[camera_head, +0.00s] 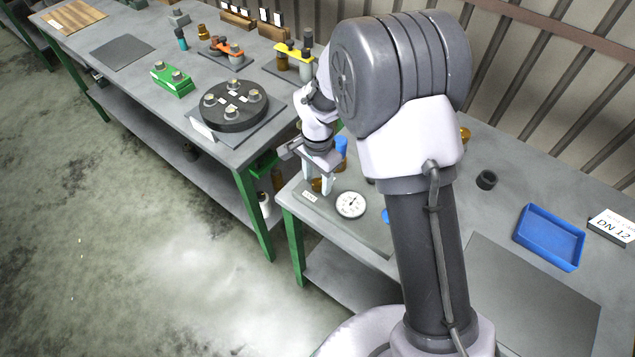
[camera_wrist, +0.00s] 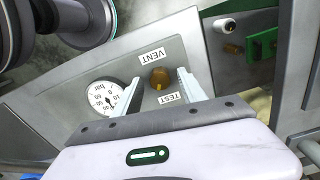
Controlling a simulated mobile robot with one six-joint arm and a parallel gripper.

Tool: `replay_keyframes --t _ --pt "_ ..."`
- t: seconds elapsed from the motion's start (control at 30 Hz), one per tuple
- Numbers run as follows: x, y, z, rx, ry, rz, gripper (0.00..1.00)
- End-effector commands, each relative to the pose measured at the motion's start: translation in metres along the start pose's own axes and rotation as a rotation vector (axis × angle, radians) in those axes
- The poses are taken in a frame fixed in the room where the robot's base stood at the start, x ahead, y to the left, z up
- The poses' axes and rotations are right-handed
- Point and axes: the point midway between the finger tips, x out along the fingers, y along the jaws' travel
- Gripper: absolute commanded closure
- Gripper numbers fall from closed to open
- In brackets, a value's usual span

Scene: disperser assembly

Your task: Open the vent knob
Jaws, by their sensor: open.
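The vent knob (camera_wrist: 158,78) is a small round brass-coloured knob on a grey panel. In the wrist view, a VENT label (camera_wrist: 151,57) is above it and a TEST label (camera_wrist: 168,98) is below it. My gripper (camera_wrist: 160,80) is open, with one finger on each side of the knob; whether the fingers touch it cannot be told. In the head view my gripper (camera_head: 319,184) points down over the near left corner of the right table, and the knob is partly hidden between its fingers.
A white dial gauge (camera_head: 351,204) stands close beside the knob and also shows in the wrist view (camera_wrist: 104,98). A blue part (camera_head: 341,150) is just behind my gripper. A blue tray (camera_head: 549,237) and black ring (camera_head: 486,180) lie farther right. The left workbench (camera_head: 150,75) holds several fixtures.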

Motion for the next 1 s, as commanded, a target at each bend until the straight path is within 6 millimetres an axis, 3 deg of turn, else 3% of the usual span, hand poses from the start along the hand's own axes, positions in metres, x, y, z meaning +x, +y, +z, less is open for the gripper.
replay_keyframes --t 0.33,0.57,1.0 --pt "0.0057 -0.0001 -0.0002 -0.001 0.001 -0.001 0.53" --pt "0.0056 -0.0001 -0.0002 -0.001 0.001 -0.001 0.98" --pt "0.0048 -0.0001 -0.0002 -0.075 0.0 -0.001 1.0"
